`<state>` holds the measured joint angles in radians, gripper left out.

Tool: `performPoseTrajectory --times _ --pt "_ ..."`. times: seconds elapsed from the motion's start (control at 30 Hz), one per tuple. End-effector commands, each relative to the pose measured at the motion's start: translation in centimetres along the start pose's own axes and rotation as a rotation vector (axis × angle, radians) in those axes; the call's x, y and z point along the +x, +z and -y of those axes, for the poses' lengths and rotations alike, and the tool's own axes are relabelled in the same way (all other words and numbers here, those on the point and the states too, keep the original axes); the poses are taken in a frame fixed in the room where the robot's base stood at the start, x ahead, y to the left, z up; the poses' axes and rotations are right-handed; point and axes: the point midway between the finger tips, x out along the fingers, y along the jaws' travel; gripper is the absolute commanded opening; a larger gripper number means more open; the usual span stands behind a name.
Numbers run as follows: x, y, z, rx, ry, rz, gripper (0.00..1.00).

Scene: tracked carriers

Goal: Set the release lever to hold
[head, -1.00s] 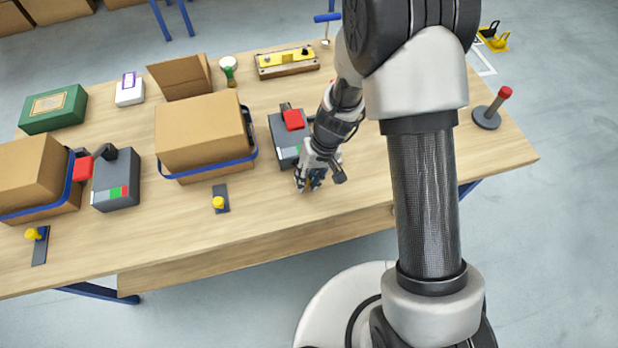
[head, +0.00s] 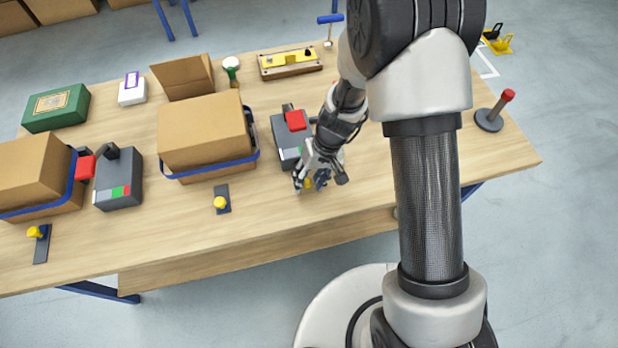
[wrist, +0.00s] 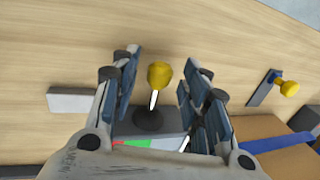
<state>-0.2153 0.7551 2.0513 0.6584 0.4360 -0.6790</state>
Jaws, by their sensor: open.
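The lever is a yellow knob (wrist: 159,74) on a short white stem, rising from a round black base. It stands at the edge of a grey box (wrist: 172,142) with a red and green strip beside it. My gripper (wrist: 156,88) is open, with its fingers on both sides of the knob; in the wrist view there are gaps between them. In the head view my gripper (head: 312,182) is low at the near end of the grey box (head: 285,131). A bit of yellow shows among the fingers; the rest of the lever is hidden there. The lever's exact setting cannot be told.
A red block (head: 296,120) sits on the grey box. To the left are a carton (head: 200,130) in a blue frame, a small yellow-knobbed plate (head: 222,198) and a second grey box (head: 118,180). The wooden table's near edge is close to my gripper.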

Motion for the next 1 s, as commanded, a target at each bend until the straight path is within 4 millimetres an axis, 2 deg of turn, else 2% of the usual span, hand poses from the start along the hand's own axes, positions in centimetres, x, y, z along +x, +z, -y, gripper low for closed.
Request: performPoseTrajectory --times 0.17,0.4,0.6,0.77,1.0 --pt "-2.3 -0.1 0.0 -0.001 0.000 -0.006 0.42" --pt "-7.5 -0.1 0.0 0.000 0.001 -0.006 0.42" --pt "-10.7 -0.1 0.0 0.000 0.001 -0.005 0.42" --pt "-11.8 -0.1 0.0 0.001 0.001 -0.003 0.42" --pt "-11.9 0.0 0.0 0.001 0.001 -0.001 0.42"
